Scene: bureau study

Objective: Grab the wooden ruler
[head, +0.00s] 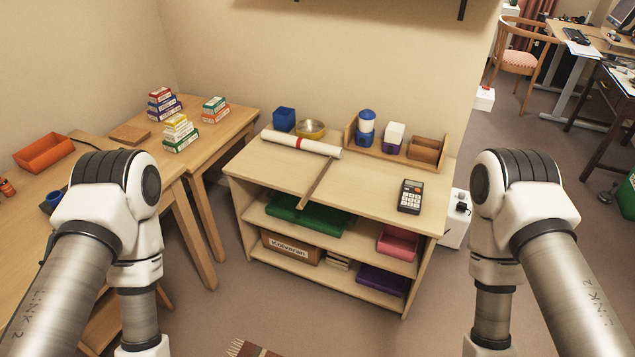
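A thin brown wooden ruler (316,184) lies on the top of the light wood shelf unit (260,181) in the middle of the head view. Its near end sticks out past the front edge of the top, and its far end reaches close to a rolled white paper (301,144) with a red band. Both of my arms show at the left and right sides, bent downward. Neither gripper is in the picture, and both arms are well apart from the ruler.
A calculator (410,196) lies to the right of the ruler. Lower shelves hold a green folder (306,216) and boxes. Tables with stacked small boxes (181,131) stand left.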

